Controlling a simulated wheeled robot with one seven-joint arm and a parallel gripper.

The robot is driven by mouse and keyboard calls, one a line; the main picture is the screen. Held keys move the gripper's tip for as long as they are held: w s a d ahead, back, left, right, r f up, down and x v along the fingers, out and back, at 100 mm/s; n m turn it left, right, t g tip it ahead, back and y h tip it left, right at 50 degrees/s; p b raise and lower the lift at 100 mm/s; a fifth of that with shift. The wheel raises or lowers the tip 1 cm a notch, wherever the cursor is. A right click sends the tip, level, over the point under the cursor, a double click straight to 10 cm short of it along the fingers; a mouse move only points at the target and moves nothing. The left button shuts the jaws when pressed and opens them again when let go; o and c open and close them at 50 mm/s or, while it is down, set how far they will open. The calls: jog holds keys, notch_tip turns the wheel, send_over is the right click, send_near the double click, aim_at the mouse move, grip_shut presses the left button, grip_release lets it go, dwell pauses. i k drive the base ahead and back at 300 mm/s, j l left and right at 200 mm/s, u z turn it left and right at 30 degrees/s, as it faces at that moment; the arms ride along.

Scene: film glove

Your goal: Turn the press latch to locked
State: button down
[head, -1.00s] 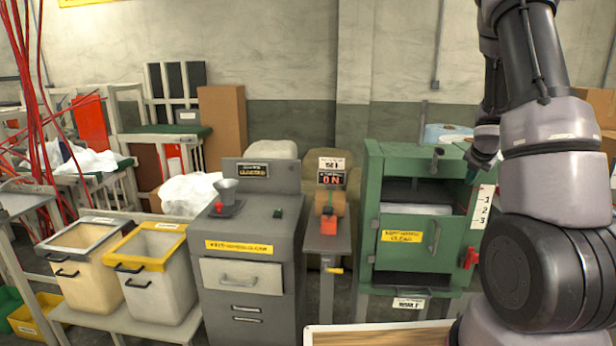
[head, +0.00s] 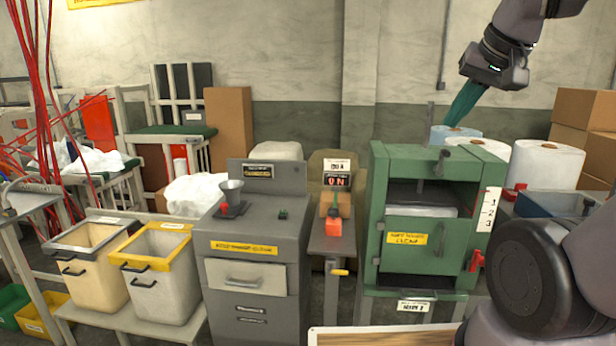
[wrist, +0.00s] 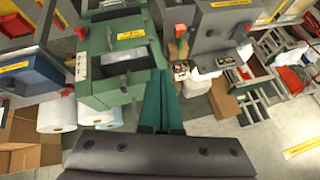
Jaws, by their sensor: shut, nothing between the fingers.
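The green press (head: 420,280) stands right of centre in the head view, with an open upper bay and a yellow label on its front. A dark lever (head: 441,162) stands at its top front edge; it looks upright. A red handle (head: 476,260) is on its right side, below a white 1-2-3 strip (head: 488,212). I cannot tell which of these is the latch. My gripper (head: 452,122) is above and behind the press, teal fingers together and empty, apart from the lever. In the wrist view the fingers (wrist: 160,78) lie beside the green press (wrist: 95,65).
A blue roll (head: 462,133) and white rolls (head: 545,166) stand behind and right of the press. Cardboard boxes (head: 585,110) are at far right.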

aim_at(477, 265)
jog(key=z, duration=0.95)
